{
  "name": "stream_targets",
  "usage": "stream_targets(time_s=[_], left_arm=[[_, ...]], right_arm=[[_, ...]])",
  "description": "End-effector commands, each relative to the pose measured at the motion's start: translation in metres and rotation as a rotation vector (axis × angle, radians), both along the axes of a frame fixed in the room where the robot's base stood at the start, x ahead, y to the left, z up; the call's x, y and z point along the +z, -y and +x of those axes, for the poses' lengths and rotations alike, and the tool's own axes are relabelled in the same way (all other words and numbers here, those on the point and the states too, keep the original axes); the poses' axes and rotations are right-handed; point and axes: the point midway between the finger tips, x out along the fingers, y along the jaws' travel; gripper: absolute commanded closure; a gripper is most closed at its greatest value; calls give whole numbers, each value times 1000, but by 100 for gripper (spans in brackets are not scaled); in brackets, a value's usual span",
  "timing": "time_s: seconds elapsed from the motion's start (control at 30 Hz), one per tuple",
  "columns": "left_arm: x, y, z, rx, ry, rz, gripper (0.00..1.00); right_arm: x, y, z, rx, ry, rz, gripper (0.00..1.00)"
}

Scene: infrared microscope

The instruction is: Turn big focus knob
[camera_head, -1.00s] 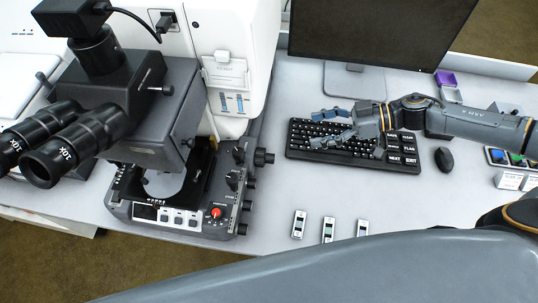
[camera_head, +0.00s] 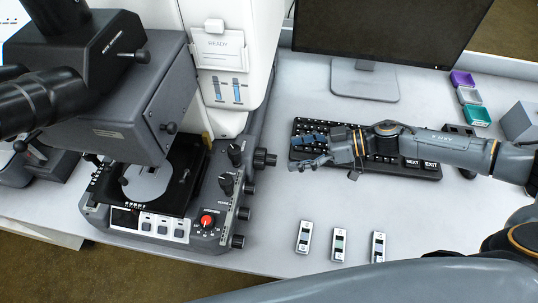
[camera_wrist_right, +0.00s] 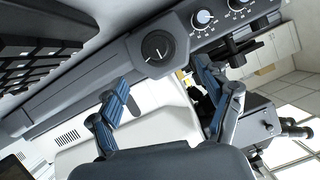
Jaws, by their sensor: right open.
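The microscope (camera_head: 150,85) stands at the left of the head view. A large dark side knob (camera_head: 264,158) sticks out from the right side of its base. In the right wrist view a big round dark knob (camera_wrist_right: 158,47) with a white mark shows ahead, between the lines of my fingers. My right gripper (camera_head: 303,151) is open and empty above the keyboard, to the right of the side knob and apart from it. Its two blue-grey fingers (camera_wrist_right: 160,75) show spread in the right wrist view. My left gripper is not in view.
Smaller side knobs (camera_head: 245,213) and a red knob (camera_head: 207,221) are on the base. The keyboard (camera_head: 372,143) lies under my right gripper. Several small slides (camera_head: 340,244) lie in front of it. A monitor (camera_head: 375,30) stands behind. The table between base and slides is clear.

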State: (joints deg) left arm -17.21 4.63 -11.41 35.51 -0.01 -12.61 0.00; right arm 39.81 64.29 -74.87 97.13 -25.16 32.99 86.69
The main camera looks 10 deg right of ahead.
Motion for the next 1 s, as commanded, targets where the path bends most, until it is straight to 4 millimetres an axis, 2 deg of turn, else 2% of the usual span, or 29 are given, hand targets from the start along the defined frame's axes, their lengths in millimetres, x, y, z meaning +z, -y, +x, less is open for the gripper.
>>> stream_targets(time_s=[0.1,0.33,0.5,0.8,0.87,1.0], left_arm=[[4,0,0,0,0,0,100],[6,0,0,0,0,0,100],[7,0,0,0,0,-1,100],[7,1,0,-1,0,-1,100],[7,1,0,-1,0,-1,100],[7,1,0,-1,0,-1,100]], right_arm=[[-8,-25,7,2,0,3,21],[-24,-58,18,1,-1,2,21],[-29,-68,22,0,0,0,21],[-30,-69,22,-1,0,-1,21],[-30,-69,22,-1,0,0,32],[-30,-69,22,-1,0,0,60]])
